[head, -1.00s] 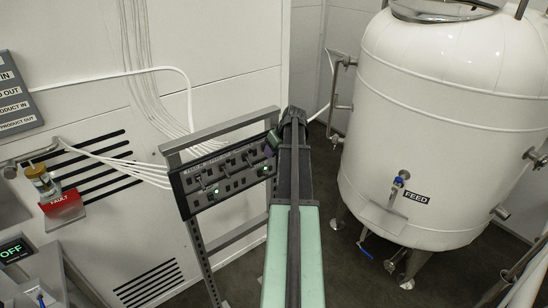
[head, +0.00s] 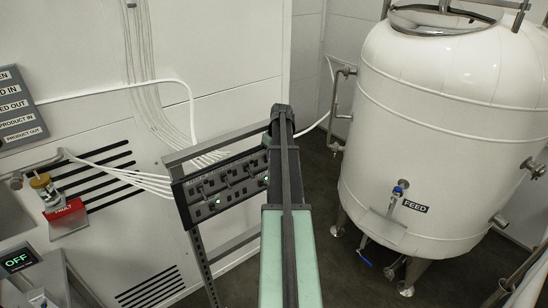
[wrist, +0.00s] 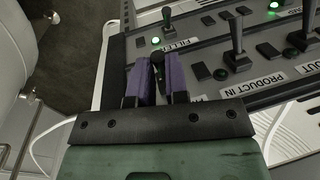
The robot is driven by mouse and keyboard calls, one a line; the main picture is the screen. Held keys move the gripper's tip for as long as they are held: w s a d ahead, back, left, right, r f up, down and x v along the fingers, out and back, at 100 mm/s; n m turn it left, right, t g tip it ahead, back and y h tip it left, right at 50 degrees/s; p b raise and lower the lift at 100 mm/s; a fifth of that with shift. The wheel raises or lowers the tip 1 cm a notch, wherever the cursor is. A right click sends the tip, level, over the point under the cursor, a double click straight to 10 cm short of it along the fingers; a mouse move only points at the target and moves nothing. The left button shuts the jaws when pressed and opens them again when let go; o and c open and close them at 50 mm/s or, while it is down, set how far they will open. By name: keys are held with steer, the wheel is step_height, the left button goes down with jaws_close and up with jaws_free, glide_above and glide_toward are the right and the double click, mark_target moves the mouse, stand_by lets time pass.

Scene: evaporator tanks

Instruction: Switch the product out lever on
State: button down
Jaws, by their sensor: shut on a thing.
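The dark control panel (head: 222,185) stands on a grey metal frame left of my arm. In the wrist view, the panel (wrist: 203,54) shows several switch levers. My gripper (wrist: 158,62) has purple fingers shut on a dark lever (wrist: 157,60) at the panel's left end. That lever's label is mostly hidden by the fingers. A lever (wrist: 236,40) beside the "PRODUCT IN" label (wrist: 255,82) stands free to the right. Farther right is a lever (wrist: 303,38) by a label of which only "OUT" shows. In the head view my arm hides the gripper.
Lit green lamps (wrist: 274,5) show on the panel. A white FEED tank (head: 440,130) stands to the right with pipes and a blue-handled valve (head: 400,188). White cables (head: 125,178) run to the panel. A red FAULT block (head: 65,213) and an "OFF" display (head: 18,260) are at left.

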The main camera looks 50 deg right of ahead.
steer(key=c, duration=1.1)
jaws_free()
steer(key=r+p, duration=0.3)
steer(key=d+r+p, duration=0.1)
steer(key=r+p, duration=0.3)
steer(key=d+r+p, duration=0.1)
steer(key=r+p, duration=0.2)
steer(key=shift+s+r+p, duration=0.3)
steer(key=shift+s, duration=0.05)
